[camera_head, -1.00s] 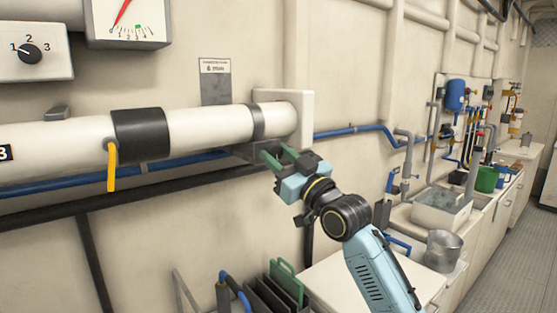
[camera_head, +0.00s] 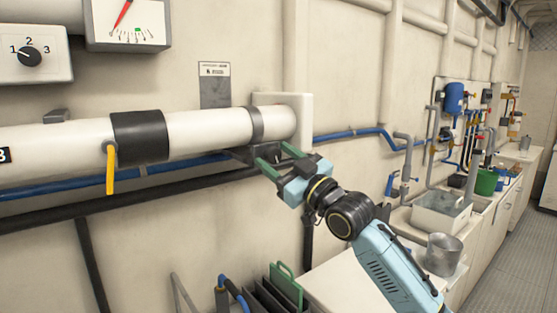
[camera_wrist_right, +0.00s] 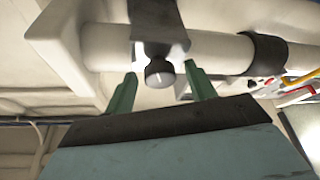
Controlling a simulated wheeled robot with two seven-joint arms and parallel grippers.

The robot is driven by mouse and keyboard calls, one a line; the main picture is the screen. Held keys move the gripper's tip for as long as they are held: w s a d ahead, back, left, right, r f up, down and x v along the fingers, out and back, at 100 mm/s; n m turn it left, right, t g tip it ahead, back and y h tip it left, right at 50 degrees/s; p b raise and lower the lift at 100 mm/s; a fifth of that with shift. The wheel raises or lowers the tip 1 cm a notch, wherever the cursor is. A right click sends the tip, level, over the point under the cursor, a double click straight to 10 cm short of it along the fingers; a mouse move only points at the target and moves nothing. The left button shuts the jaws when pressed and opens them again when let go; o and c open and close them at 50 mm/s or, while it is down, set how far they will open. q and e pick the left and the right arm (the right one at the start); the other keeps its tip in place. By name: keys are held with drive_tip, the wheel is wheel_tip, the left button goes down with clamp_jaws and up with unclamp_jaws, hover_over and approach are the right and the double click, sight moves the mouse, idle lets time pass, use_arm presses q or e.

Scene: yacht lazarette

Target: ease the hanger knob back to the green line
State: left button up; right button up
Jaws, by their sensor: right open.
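The hanger knob (camera_wrist_right: 159,73) is small, round and dark with a pale line on its face. It sits under the dark bracket of the white pipe (camera_head: 205,127) in the right wrist view. My right gripper (camera_head: 271,153) is open below the pipe's right end. Its green fingers stand on either side of the knob, with gaps visible. A gauge (camera_head: 148,18) at the top left has a red needle and a green mark (camera_head: 138,33); the needle points left of the mark. My left gripper is not in view.
A selector box (camera_head: 32,53) is on the wall at the left. A yellow lever (camera_head: 110,170) hangs from the pipe's black collar. A blue pipe (camera_head: 200,162) and a dark rail run below. A white counter (camera_head: 345,285) with green-edged boards beside it lies lower down.

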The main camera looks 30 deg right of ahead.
drive_tip(key=shift+s, duration=0.1)
drive_tip(key=b+v, duration=0.3)
drive_tip(key=v, duration=1)
drive_tip(key=shift+s+f, duration=0.1)
idle(0.3)
